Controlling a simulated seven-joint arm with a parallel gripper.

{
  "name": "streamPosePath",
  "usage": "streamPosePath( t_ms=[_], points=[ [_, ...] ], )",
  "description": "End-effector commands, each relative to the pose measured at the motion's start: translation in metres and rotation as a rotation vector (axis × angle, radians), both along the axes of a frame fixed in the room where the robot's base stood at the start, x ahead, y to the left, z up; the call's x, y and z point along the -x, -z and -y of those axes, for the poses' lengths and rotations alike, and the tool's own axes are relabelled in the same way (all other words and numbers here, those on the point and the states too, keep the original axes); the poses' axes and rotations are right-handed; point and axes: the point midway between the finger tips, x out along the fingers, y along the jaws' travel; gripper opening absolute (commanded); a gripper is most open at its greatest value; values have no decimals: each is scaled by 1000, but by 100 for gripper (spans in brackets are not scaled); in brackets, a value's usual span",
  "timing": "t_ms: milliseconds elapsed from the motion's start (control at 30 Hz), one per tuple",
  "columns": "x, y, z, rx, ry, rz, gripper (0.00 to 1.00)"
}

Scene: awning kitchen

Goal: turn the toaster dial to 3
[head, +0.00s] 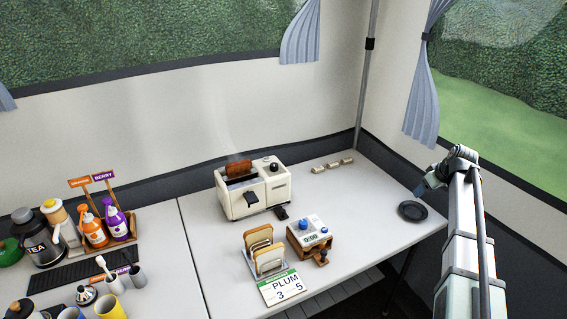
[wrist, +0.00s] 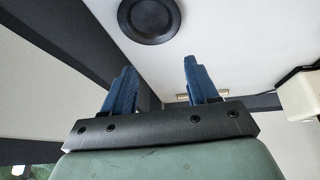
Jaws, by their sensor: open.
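The cream toaster (head: 254,196) stands on the white table near the back wall. A browned slice of toast (head: 239,167) sticks up from its slot, with faint steam above. A round dark knob (head: 273,166) shows on its top right; I cannot read any numbers around it.
A wooden box with a blue knob and display (head: 310,236), a toast rack (head: 265,252) and a card reading PLUM 3 5 (head: 283,287) stand in front of the toaster. The black plate (head: 412,211) also shows in the wrist view (wrist: 149,18). Bottles (head: 94,229) stand left.

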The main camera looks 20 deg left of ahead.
Motion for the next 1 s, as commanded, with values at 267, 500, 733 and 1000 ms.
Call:
streamPosePath(
  t_ms=[267,500,733,1000],
  points=[
    [-29,-37,-128,-64,184,-167,59],
    [-30,-68,-244,-76,392,-308,59],
    [-14,-102,-358,-56,613,-408,59],
    [22,-143,-477,-15,876,-467,59]
  ],
)
